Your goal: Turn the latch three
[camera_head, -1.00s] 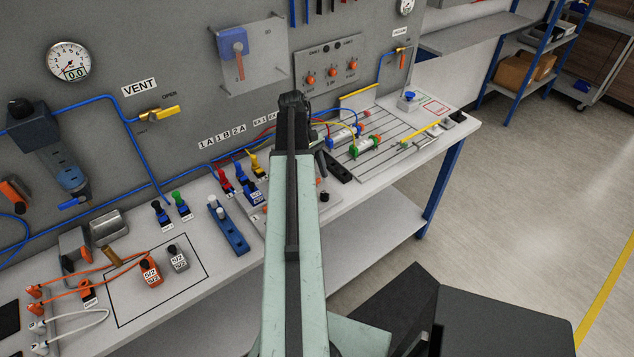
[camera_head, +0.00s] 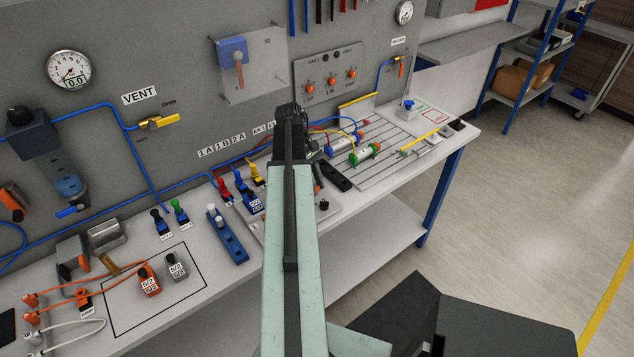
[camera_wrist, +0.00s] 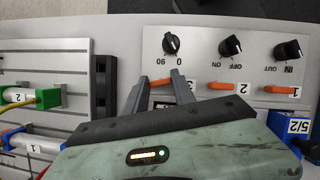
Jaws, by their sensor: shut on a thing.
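In the wrist view, three black knobs sit in a row on a light grey panel (camera_wrist: 205,62). The knob marked 0 and 90 (camera_wrist: 171,44) is nearest my gripper (camera_wrist: 160,80), just beyond the fingertips. Short orange latches lie below the knobs, beside labels 1, 2 and 3. Latch three (camera_wrist: 160,83) lies between my two fingers, which are shut on it. Latch two (camera_wrist: 222,86) and latch one (camera_wrist: 281,90) are to the right, clear of the fingers. In the head view, my arm hides the gripper tips and most of this panel.
A black block (camera_wrist: 104,85) stands left of my gripper. Green-ended (camera_wrist: 33,97) and blue-ended (camera_wrist: 20,140) cylinders lie on the slotted plate farther left. A blue 5/2 valve (camera_wrist: 298,128) is close on the right. The wall board (camera_head: 185,60) rises behind the bench.

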